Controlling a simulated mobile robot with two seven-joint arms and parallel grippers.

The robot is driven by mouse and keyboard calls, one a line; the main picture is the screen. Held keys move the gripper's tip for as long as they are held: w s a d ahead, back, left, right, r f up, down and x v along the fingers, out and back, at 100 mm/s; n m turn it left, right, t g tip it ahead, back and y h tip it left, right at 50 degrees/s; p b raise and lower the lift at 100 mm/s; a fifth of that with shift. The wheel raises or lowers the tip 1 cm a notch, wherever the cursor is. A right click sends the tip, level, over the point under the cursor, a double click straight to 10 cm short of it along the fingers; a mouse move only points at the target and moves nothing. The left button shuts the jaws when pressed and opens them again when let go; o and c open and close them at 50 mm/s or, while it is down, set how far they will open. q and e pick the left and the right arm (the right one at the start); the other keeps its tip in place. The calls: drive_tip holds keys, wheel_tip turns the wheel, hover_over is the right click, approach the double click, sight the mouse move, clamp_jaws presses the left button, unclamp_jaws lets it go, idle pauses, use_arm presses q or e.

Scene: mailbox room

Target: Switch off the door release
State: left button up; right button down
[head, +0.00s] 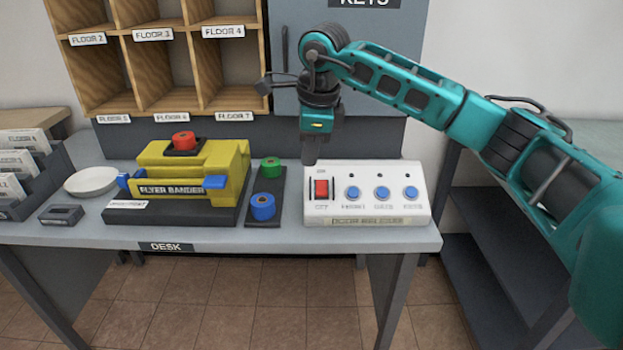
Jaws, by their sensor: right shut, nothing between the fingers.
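The door release (368,222) is a white sloped box at the right end of the desk. Its red rocker switch (321,188) is at the left of its face, with lettering above and "OFF"-like lettering below that is too small to read surely. Several blue round buttons (382,193) sit to the right of the switch. My right gripper (310,160) is shut and empty, pointing down just above and behind the red switch, near the box's top left edge. I cannot tell whether it touches the box. My left gripper is not in view.
The yellow flyer bander (195,175) and a dark strip with green and blue knobs (262,207) stand left of the box. A white dish (92,181) and card trays are farther left. Wooden pigeonholes (165,60) and a grey key cabinet (283,55) rise behind.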

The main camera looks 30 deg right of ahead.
drive_tip(key=shift+h, duration=0.9)
drive_tip(key=d+r, duration=0.1)
drive_tip(key=d, duration=0.1)
drive_tip(key=w+d+r, duration=0.1)
drive_tip(key=d, duration=0.1)
drive_tip(key=shift+r, duration=0.2)
drive_tip(key=shift+a, duration=0.1)
drive_tip(key=b, duration=0.2)
approach(322, 191)
drive_tip(key=x, duration=0.7)
drive_tip(key=shift+s, duration=0.1)
